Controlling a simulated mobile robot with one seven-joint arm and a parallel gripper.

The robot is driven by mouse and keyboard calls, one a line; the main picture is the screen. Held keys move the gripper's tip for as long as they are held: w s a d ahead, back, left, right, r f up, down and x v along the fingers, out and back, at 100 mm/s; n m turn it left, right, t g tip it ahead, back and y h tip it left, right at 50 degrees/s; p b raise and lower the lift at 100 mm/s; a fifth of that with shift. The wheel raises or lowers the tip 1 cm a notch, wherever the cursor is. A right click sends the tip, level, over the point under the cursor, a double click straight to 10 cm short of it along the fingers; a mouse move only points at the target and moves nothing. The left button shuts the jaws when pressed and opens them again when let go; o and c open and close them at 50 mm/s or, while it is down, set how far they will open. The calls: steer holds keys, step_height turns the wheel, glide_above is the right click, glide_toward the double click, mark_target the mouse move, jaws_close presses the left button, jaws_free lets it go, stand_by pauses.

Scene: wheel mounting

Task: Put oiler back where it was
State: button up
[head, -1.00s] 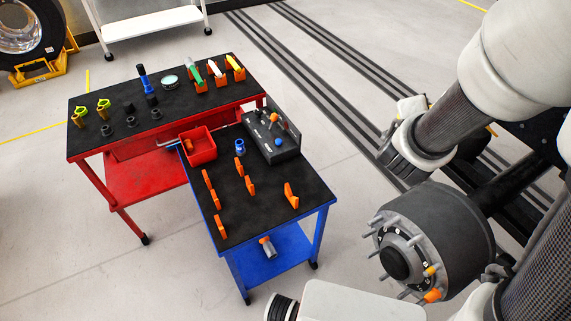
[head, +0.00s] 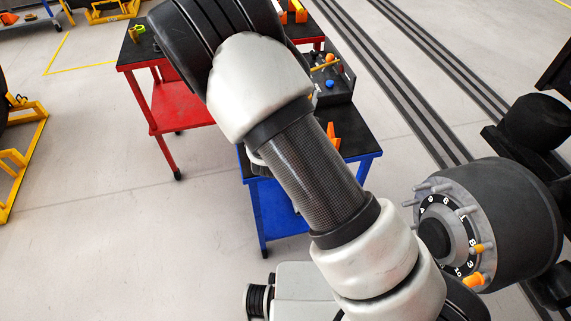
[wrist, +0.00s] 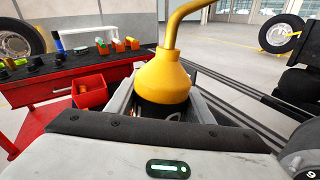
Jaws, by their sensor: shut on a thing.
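The oiler (wrist: 164,76) is yellow with a domed top, a bent spout and a dark lower body. In the wrist view it stands upright between the fingers of my gripper (wrist: 160,104), which is shut on it. The spout runs up out of the frame. In the head view my own arm hides both the gripper and the oiler. The red cart (head: 172,101) and the blue cart (head: 281,216) are behind my arm in the head view, and most of their black tops are covered.
The wheel hub (head: 512,225), with studs and orange pieces, is at the right. A red bin (wrist: 90,93) shows left of the oiler in the wrist view. A grey organiser (head: 333,84) with small items sits on the blue cart.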

steer(key=a+f+b, duration=0.1)
steer(key=f, duration=0.2)
steer(key=a+f+n+b, duration=0.1)
steer(key=f, duration=0.3)
steer(key=a+f+n+t+b, duration=0.1)
steer(key=f, duration=0.3)
steer(key=shift+w+f+y+b, duration=0.1)
steer(key=shift+f+y+b, duration=0.2)
steer(key=shift+y, duration=0.1)
steer(key=shift+f+b, duration=0.6)
steer(key=shift+f, duration=1.35)
steer(key=shift+f, duration=0.2)
steer(key=o, duration=1.4)
